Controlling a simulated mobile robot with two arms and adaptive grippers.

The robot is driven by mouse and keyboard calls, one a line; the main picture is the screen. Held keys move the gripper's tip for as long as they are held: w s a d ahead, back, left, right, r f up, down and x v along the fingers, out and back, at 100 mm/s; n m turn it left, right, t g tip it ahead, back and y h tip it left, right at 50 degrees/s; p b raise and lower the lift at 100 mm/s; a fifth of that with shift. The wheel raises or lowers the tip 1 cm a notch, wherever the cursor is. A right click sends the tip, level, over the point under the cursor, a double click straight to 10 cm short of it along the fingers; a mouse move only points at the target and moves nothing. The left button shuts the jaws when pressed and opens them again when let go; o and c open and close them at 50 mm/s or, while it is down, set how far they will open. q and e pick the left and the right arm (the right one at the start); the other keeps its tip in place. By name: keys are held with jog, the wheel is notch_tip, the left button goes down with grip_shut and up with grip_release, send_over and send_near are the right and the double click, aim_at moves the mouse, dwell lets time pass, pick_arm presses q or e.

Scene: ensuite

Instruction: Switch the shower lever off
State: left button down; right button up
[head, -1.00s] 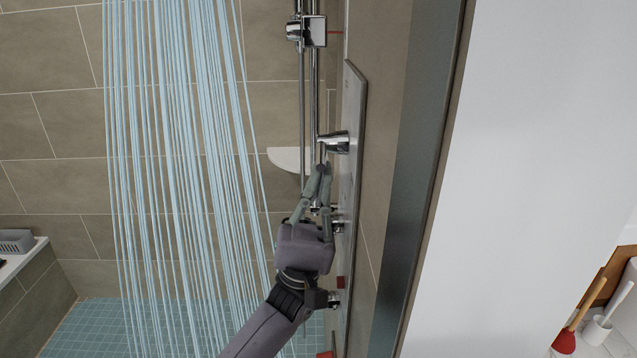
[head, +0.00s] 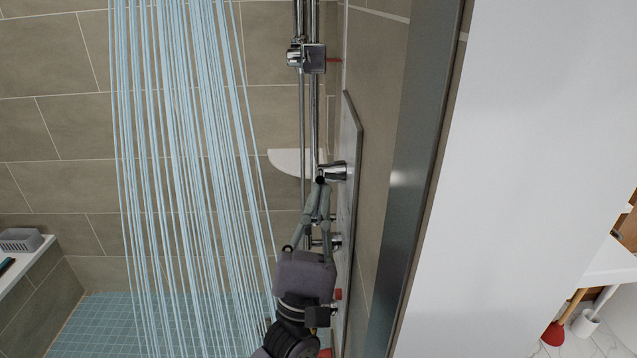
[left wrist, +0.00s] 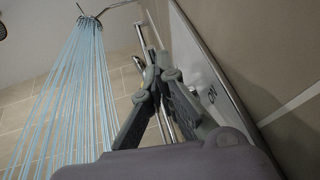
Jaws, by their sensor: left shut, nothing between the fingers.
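The chrome shower lever (head: 334,172) sticks out from a pale panel (head: 349,140) on the shower's right wall. Water streams (head: 185,150) fall to the left of it; they also show in the left wrist view (left wrist: 70,85), coming from the shower head (left wrist: 90,19). My left gripper (head: 321,184) is shut and empty, its fingertips at the lever's lower left end. I cannot tell whether they touch it. My right gripper is out of view.
Chrome rails (head: 314,110) with a slider block (head: 313,58) run up beside the panel. A pale corner shelf (head: 288,161) is behind them. A wall edge (head: 415,180) stands close on the right. A ledge with a grey basket (head: 20,240) is at far left.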

aim_at(317, 174)
pick_arm(q)
notch_tip(317, 174, up, 2)
jog(key=n+y+p, duration=0.1)
jog(key=y, duration=0.1)
jog(key=n+g+y+p, duration=0.1)
jog(key=n+y, duration=0.1)
jog(key=shift+r+n+y+p, duration=0.2)
jog(key=shift+n+y+p, duration=0.1)
jog(key=shift+p, duration=0.05)
jog(key=shift+r+p, duration=0.4)
jog(key=shift+p, duration=0.05)
jog(key=shift+w+r, duration=0.2)
jog(key=shift+w, duration=0.05)
jog(key=shift+w+a+r+n+g+y+p, duration=0.1)
jog(key=shift+w+r+n+g+y+p, duration=0.25)
jog(key=shift+y+p, duration=0.25)
jog(key=shift+r, duration=0.2)
jog(key=shift+d+r, duration=0.2)
jog(key=shift+w+r+p, duration=0.1)
jog(key=shift+r+p, duration=0.05)
jog(key=shift+p, duration=0.15)
jog(key=shift+w+a+r, duration=0.15)
jog(key=shift+w+r, duration=0.1)
jog(key=shift+w, duration=0.45)
jog(key=shift+w+r+b, duration=0.15)
jog(key=shift+r+b, duration=0.2)
jog(key=shift+b, duration=0.05)
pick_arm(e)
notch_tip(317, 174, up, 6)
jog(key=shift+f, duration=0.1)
